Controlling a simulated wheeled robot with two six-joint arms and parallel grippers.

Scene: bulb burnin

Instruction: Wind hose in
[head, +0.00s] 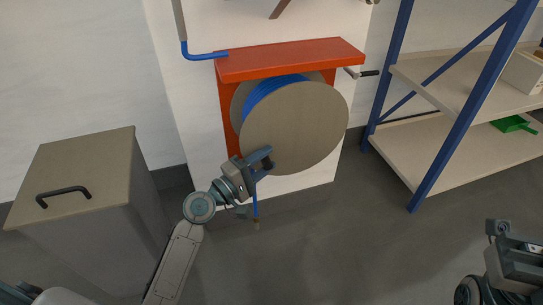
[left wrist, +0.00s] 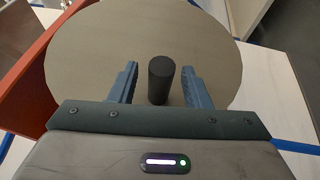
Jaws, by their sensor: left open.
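The hose reel (head: 295,125) has a large grey-brown disc in front and hangs in an orange-red wall bracket (head: 290,60). Blue hose (head: 270,88) is wound behind the disc, and a short blue end (head: 255,208) hangs below the reel. My left gripper (head: 263,160) is at the lower left of the disc. In the left wrist view its open fingers (left wrist: 160,88) stand on either side of a black knob (left wrist: 160,80) in front of the disc, with gaps on both sides. The head view hides this knob. My right gripper (head: 522,258) is at the lower right, away from the reel; its jaws are unclear.
A bin with a black-handled lid (head: 85,170) stands at left. A blue-framed shelf (head: 455,110) stands at right, with a green item (head: 513,124) on it. A dark-gripped lever (head: 362,73) sticks out right of the bracket. The grey floor (head: 310,250) in front is clear.

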